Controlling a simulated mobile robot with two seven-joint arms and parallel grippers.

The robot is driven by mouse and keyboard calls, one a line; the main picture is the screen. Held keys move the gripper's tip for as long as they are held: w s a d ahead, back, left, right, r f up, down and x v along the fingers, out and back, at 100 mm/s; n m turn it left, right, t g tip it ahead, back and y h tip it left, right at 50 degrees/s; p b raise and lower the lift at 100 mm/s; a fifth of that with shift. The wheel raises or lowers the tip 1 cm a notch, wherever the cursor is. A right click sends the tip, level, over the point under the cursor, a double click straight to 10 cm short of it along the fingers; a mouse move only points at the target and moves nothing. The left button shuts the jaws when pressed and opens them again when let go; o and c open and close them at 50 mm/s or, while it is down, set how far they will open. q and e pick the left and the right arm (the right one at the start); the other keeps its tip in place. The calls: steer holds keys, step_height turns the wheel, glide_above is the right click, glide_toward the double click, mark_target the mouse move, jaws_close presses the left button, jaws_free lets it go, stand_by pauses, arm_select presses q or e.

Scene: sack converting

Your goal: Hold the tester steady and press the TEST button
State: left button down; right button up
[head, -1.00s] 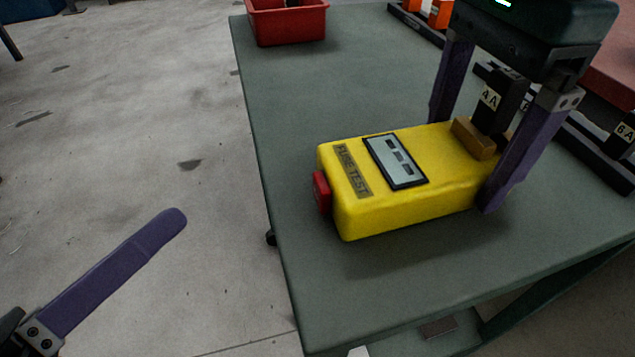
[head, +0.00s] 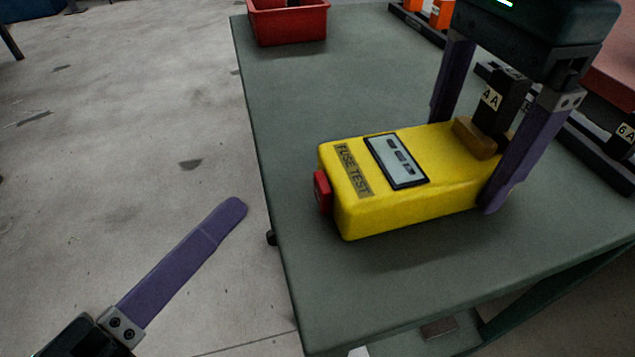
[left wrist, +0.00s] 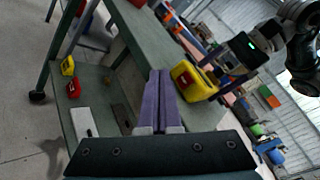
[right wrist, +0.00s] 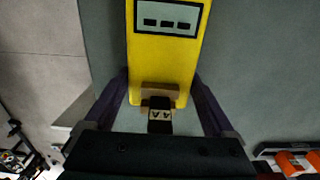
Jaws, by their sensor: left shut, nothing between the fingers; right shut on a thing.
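The yellow tester (head: 420,205), labelled FUSE TEST, lies on the green table (head: 320,90), with a small display (head: 395,160) on its top. Its red button (head: 322,192) is on the end facing left. A black fuse marked 4A (head: 497,105) stands in the brown socket (head: 478,138) at the other end. My right gripper (head: 465,160) is shut on the tester, one finger on each side; the right wrist view shows the tester (right wrist: 165,70) between them. My left gripper (head: 235,208) is shut and empty, left of the table edge and apart from the button.
A red bin (head: 287,22) stands at the table's far left corner. Black racks with orange parts (head: 440,14) and a 6A fuse (head: 625,133) lie at the right. The table left of the tester is clear. Under the table, the left wrist view shows a lower shelf with small items (left wrist: 73,88).

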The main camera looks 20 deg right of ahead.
mark_target(290, 232)
arm_select(q)
steer(key=shift+d, duration=1.9)
steer(key=shift+d, duration=0.1)
stand_by(0.5)
steer(key=shift+d, duration=0.35)
steer(key=shift+d, duration=0.45)
stand_by(0.6)
stand_by(0.3)
steer(key=shift+a, duration=0.9)
steer(key=shift+a, duration=2.55)
